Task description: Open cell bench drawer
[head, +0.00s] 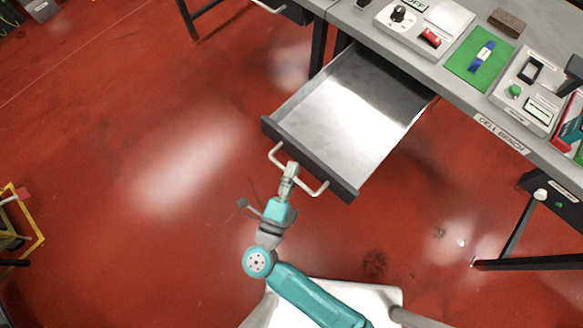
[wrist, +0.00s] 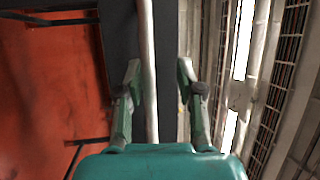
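The cell bench drawer (head: 350,105) is pulled far out from under the cell bench (head: 460,110), and its metal inside is empty. Its dark front panel (head: 310,160) carries a pale bar handle (head: 309,189). My gripper (head: 290,168) is at the middle of this handle. In the wrist view the handle bar (wrist: 148,60) runs between the two fingers of my gripper (wrist: 158,75). The left finger is close to the bar; a gap shows between the bar and the right finger. The fingers are apart and do not look clamped on the bar.
The bench top holds a switch box (head: 405,17), a green mat (head: 478,60) with a blue item, a tester (head: 528,92) and a brown block (head: 507,22). Bench legs stand at the right and upper left. Red floor left of the drawer is clear. A yellow frame (head: 22,215) stands far left.

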